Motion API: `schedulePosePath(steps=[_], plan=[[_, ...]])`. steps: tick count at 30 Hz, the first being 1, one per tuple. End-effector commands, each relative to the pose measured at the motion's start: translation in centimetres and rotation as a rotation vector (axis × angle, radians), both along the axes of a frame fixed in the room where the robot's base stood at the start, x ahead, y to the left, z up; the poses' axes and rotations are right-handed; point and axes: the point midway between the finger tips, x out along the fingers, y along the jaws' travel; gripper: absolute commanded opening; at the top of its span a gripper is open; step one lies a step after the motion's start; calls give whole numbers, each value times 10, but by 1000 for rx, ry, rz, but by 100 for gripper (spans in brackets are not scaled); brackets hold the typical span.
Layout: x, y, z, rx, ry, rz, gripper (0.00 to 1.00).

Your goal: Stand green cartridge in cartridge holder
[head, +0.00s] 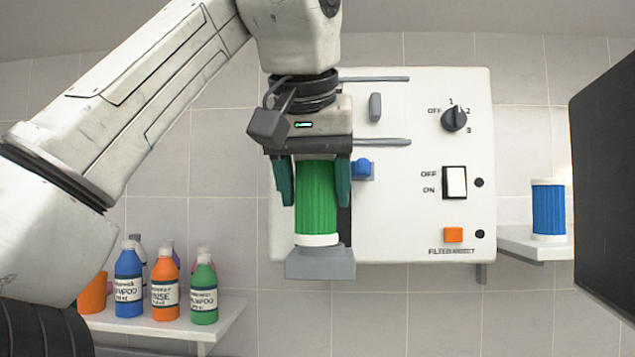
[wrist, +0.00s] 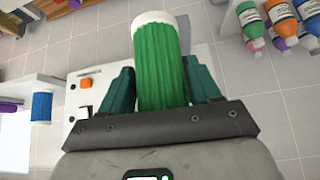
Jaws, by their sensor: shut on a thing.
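The green cartridge (head: 316,198) is ribbed with a white lower rim and hangs upright, pointing down. My gripper (head: 315,195) is shut on its upper part, with one teal finger on each side. The grey cartridge holder (head: 320,264) on the white panel shows just below the cartridge's white rim. The rim overlaps the holder's top edge in the head view; I cannot tell whether they touch. In the wrist view the green cartridge (wrist: 162,70) sticks out between the fingers with its white end bare. The holder is not clearly seen there.
The white panel (head: 390,230) has a dial (head: 454,118), a rocker switch (head: 455,182), an orange button (head: 453,235) and a blue knob (head: 362,168). A blue cartridge (head: 549,208) stands on the right shelf (head: 520,243). Several bottles stand on the lower left shelf (head: 225,318).

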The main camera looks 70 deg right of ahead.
Motion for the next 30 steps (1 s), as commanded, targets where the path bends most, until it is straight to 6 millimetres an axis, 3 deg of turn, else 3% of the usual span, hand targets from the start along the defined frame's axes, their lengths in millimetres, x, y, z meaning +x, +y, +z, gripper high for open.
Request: schedulePosePath(steps=[30], plan=[[21,-61,-6,1,0,-1,24]])
